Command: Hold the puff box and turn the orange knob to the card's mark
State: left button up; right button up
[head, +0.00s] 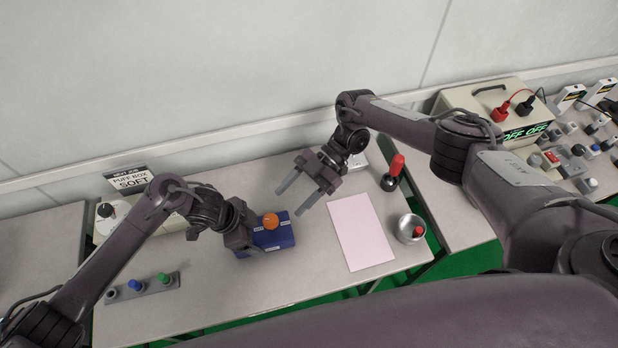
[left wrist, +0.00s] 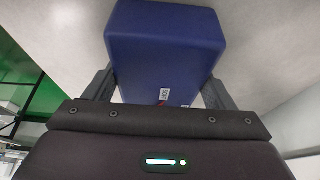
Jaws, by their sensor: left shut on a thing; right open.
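The puff box (head: 277,238) is a blue box on the table with a round orange knob (head: 271,221) on its top. My left gripper (head: 240,244) is shut on the box. In the left wrist view the box (left wrist: 165,45) sits between the two fingers of the left gripper (left wrist: 160,92). My right gripper (head: 297,197) is open and empty, above the table, up and right of the knob and apart from it. The card (head: 130,180) stands at the back left and reads "PUFF BOX SOFT". The knob's pointer is too small to read.
A pink sheet (head: 360,230) lies right of the box. Beyond it are a red-handled tool (head: 393,172) and a round metal bowl (head: 411,229) with a red item inside. A grey strip with coloured pegs (head: 142,288) lies at front left. Bare table lies in front of the box.

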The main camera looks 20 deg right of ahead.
jog(key=v, duration=0.6)
jog(key=shift+w+d+r, duration=0.1)
jog(key=shift+d, duration=0.05)
jog(key=shift+c, duration=0.2)
jog(key=t+h, duration=0.4)
jog(key=h, duration=0.4)
send_near(271, 218)
jog(key=x, duration=0.8)
